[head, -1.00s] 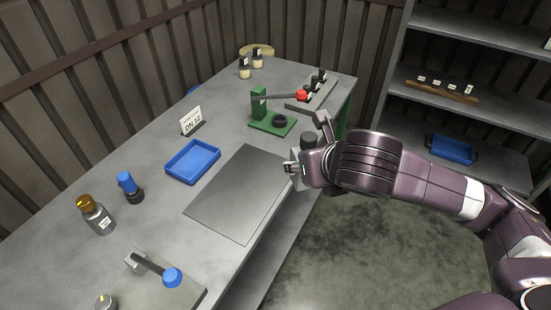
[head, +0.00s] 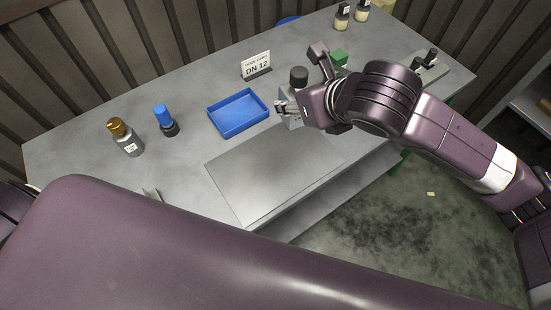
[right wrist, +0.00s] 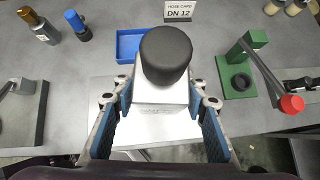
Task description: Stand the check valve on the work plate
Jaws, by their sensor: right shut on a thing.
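My right gripper (head: 287,107) is shut on a silver block-shaped piece with a round black cap, which I take to be the check valve (head: 298,78). In the right wrist view the check valve (right wrist: 165,58) sits cap up between the blue-padded fingers of the right gripper (right wrist: 165,108). It looks roughly upright. The flat grey work plate (head: 262,172) lies on the table, in front of the blue tray. The valve shows near the plate's back right part; its underside is hidden, so I cannot tell whether it touches. My left gripper is out of view.
The blue tray (head: 239,113) is close left of the valve. A DN 12 sign (head: 255,65) stands behind. A brown-capped bottle (head: 126,138) and a blue-topped piece (head: 165,120) stand left. A green fixture (right wrist: 240,78) with a red knob (right wrist: 291,104) is right.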

